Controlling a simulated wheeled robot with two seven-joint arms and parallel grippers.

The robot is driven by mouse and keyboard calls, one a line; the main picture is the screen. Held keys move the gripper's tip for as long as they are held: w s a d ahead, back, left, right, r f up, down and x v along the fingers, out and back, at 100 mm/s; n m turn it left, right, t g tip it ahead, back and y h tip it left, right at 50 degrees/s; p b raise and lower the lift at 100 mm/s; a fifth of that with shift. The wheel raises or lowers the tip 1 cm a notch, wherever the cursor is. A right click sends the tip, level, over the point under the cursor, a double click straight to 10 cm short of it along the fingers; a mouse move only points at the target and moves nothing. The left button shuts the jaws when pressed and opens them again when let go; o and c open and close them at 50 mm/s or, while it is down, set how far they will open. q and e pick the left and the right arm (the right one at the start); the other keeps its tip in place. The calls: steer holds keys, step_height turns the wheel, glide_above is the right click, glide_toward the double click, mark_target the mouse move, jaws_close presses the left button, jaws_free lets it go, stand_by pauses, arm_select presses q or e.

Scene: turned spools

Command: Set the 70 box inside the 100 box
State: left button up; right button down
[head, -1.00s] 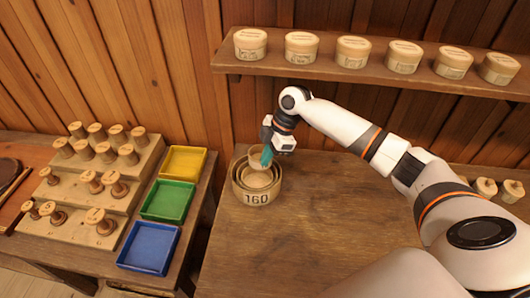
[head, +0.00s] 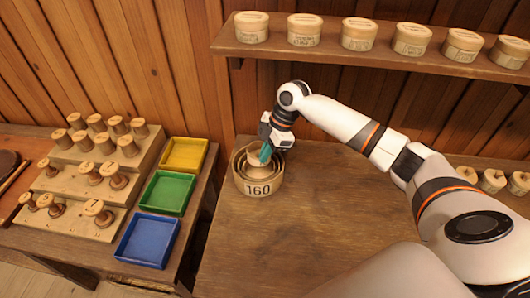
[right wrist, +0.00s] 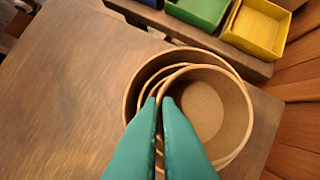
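A nest of round wooden boxes stands on the table; the outermost, marked 160 (head: 258,189), has further rims inside it, also seen in the right wrist view (right wrist: 128,88). My right gripper (head: 265,153) is over the nest, its teal fingers (right wrist: 160,103) pinching the wall of the smallest box (right wrist: 203,108), which I take as the 70 box. In the head view this box (head: 257,170) sits low among the rims; whether it touches the floor of the box below is hidden. The 100 box's number cannot be read. My left gripper is not in view.
Blue (head: 148,241), green (head: 168,192) and yellow (head: 184,154) trays lie left of the nest, beside a stepped rack (head: 75,215) of spools. A shelf (head: 340,55) with several lidded round boxes runs above. The table's middle (head: 290,235) is clear.

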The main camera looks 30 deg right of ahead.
mark_target(265, 164)
steer(key=shift+r+p, duration=0.1)
steer(key=shift+p, duration=0.25)
stand_by(0.4)
steer(key=shift+f, duration=0.25)
stand_by(0.3)
steer(key=shift+f+b, duration=0.5)
steer(key=shift+f, duration=0.35)
steer(key=shift+f, duration=0.3)
steer(key=shift+f+b, duration=0.4)
steer(key=shift+f, duration=0.25)
steer(key=shift+f, duration=0.25)
stand_by(0.6)
steer(key=c, duration=1.2)
jaws_free()
